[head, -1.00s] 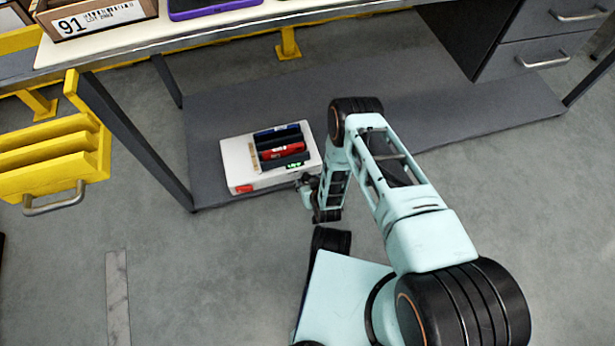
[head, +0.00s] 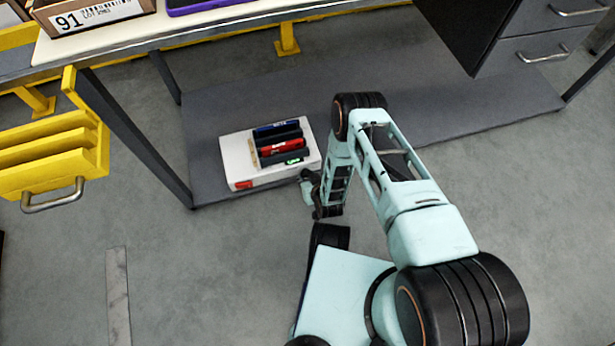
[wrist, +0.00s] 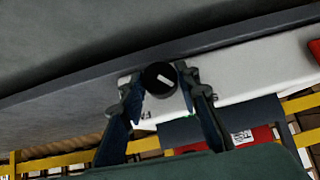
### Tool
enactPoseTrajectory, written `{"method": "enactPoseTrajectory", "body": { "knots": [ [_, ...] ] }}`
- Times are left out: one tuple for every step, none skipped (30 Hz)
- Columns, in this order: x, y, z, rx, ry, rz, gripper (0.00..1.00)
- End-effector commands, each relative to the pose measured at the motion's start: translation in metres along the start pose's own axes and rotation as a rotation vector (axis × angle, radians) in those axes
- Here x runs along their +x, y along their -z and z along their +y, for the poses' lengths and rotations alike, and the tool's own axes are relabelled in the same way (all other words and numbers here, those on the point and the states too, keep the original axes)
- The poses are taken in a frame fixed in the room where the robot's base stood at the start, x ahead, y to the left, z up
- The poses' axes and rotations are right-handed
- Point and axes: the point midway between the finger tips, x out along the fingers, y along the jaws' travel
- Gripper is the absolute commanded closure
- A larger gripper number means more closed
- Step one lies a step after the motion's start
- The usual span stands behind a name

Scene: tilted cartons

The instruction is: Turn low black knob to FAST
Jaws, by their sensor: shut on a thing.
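The low black knob (wrist: 160,79) is round, with a short white pointer mark on its face, slanted in the wrist view. It sits on the front of a white box-like device (head: 238,163), which lies on the grey lower shelf. My gripper (wrist: 162,92) has one finger on each side of the knob and is shut on it. In the head view my gripper (head: 308,187) is at the device's front right corner, and the knob is hidden there. Part of a dark printed letter shows beside the knob in the wrist view; the FAST marking cannot be read.
The device's top holds a rack with blue, red and dark marker-like pieces (head: 281,146) and a green lit display (head: 293,161). A red switch (head: 243,184) is at its front left. A table leg (head: 140,140) stands left; the tabletop (head: 200,28) is above. Floor in front is open.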

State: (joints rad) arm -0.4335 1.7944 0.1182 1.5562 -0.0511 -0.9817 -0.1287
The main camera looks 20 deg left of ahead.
Motion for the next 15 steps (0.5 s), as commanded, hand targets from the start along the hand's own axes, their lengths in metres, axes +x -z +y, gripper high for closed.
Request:
{"method": "enactPoseTrajectory", "body": {
  "knots": [
    [0.0004, 0.0008, 0.0018, 0.014, 0.011, 0.002, 0.94],
    [0.0005, 0.0008, 0.0022, 0.023, 0.019, 0.002, 0.94],
    [0.0006, 0.0009, 0.0031, 0.038, 0.032, 0.002, 0.94],
    [0.0007, 0.0009, 0.0031, 0.048, 0.044, 0.002, 0.94],
    [0.0008, 0.0009, 0.0036, 0.062, 0.057, 0.002, 0.94],
    [0.0010, 0.0010, 0.0041, 0.080, 0.075, 0.002, 0.94],
    [0.0011, 0.0012, 0.0049, 0.095, 0.089, 0.003, 0.94],
    [0.0012, 0.0013, 0.0052, 0.111, 0.105, 0.003, 0.94],
    [0.0012, 0.0012, 0.0061, 0.133, 0.126, 0.004, 0.94],
    [0.0012, 0.0009, 0.0064, 0.150, 0.143, 0.004, 0.94],
    [0.0013, 0.0005, 0.0064, 0.168, 0.161, 0.003, 0.94],
    [0.0015, 0.0005, 0.0072, 0.193, 0.184, 0.003, 0.94],
    [0.0017, 0.0007, 0.0075, 0.211, 0.202, 0.005, 0.94],
    [0.0017, 0.0008, 0.0075, 0.229, 0.221, 0.005, 0.94],
    [0.0019, 0.0008, 0.0082, 0.253, 0.244, 0.005, 0.94]
  ]
}}
